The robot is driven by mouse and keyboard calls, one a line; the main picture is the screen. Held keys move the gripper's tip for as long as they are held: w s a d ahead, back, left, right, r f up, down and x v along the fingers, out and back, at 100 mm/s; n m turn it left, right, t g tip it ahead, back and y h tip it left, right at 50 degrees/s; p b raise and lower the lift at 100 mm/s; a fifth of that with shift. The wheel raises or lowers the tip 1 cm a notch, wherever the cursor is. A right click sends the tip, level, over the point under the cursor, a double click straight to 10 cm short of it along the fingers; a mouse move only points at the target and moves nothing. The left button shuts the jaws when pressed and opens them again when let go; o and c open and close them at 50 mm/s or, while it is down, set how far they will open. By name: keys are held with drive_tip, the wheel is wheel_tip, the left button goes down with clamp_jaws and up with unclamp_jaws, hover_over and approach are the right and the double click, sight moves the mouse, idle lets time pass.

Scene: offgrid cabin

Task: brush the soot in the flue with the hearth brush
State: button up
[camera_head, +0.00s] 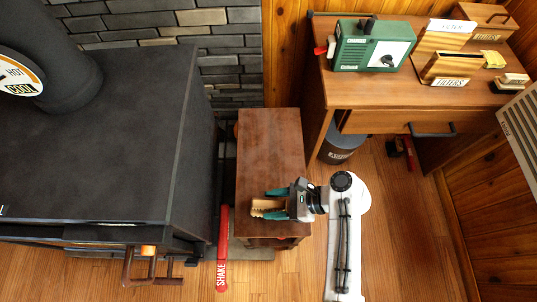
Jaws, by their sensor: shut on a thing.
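My gripper (277,204) is over the front part of a small brown wooden cabinet. Its teal fingers are shut on a tan wooden piece (262,208) with a notched edge. This may be the hearth brush, but I cannot tell, and any bristles are hidden. Whether the piece touches the cabinet top is unclear. The flue (50,75) is a thick black pipe rising from the stove top at the upper left, far from my gripper. A round hot/cold gauge (20,75) is on it. Its inside and any soot are hidden.
The black stove (110,150) fills the left. A red handle marked SHAKE (223,250) sticks out between it and the cabinet (268,150). A desk (390,92) at upper right bears a green box (350,45) and wooden boxes. A bucket (342,148) stands beneath. Floor at lower right is clear.

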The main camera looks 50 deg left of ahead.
drive_tip(key=shift+r+p, duration=3.05)
drive_tip(key=shift+p, duration=0.3)
